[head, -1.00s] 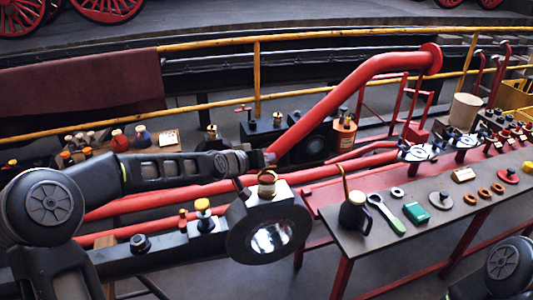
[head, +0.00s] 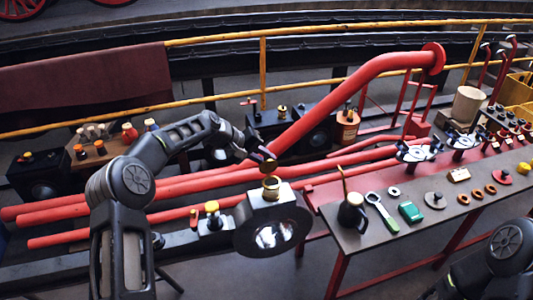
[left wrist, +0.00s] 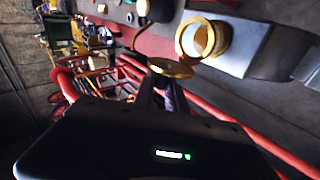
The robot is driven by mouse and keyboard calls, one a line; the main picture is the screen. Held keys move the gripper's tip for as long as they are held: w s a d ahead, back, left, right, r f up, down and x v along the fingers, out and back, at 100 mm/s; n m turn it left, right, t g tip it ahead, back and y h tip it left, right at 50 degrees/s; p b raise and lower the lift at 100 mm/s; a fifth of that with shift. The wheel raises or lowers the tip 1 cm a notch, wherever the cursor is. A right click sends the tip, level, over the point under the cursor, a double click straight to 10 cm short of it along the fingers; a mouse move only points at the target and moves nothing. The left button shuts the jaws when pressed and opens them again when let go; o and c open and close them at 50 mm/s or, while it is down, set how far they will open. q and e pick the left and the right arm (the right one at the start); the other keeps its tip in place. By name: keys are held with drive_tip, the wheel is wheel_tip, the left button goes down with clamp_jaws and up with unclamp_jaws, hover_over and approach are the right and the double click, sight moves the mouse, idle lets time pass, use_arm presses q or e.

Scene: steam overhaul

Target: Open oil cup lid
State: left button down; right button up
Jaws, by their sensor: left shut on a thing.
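The brass oil cup (head: 271,188) stands upright on top of the dark rod end with a round bright bore (head: 272,232). Its open mouth shows in the left wrist view (left wrist: 205,38). The brass lid (head: 268,164) is raised above the cup at my left fingertips. It also shows as a gold disc in the left wrist view (left wrist: 170,68). My left gripper (head: 259,155) is shut on the lid, with its fingers (left wrist: 162,92) against it. Whether the lid's hinge side touches the cup is unclear. My right gripper is out of view.
A yellow-topped fitting (head: 212,208) stands left of the cup on the rod. A thick red pipe (head: 340,100) rises behind my left gripper.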

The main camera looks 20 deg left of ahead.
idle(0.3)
use_arm(q)
drive_tip(key=c, duration=1.4)
unclamp_jaws()
drive_tip(key=shift+o, duration=0.2)
drive_tip(key=b+v, duration=0.1)
drive_tip(key=v, duration=0.6)
drive_tip(key=shift+a+r, duration=0.2)
drive_tip(key=shift+a, duration=0.05)
drive_tip(key=shift+s+f, duration=0.1)
drive_tip(key=shift+s, duration=0.05)
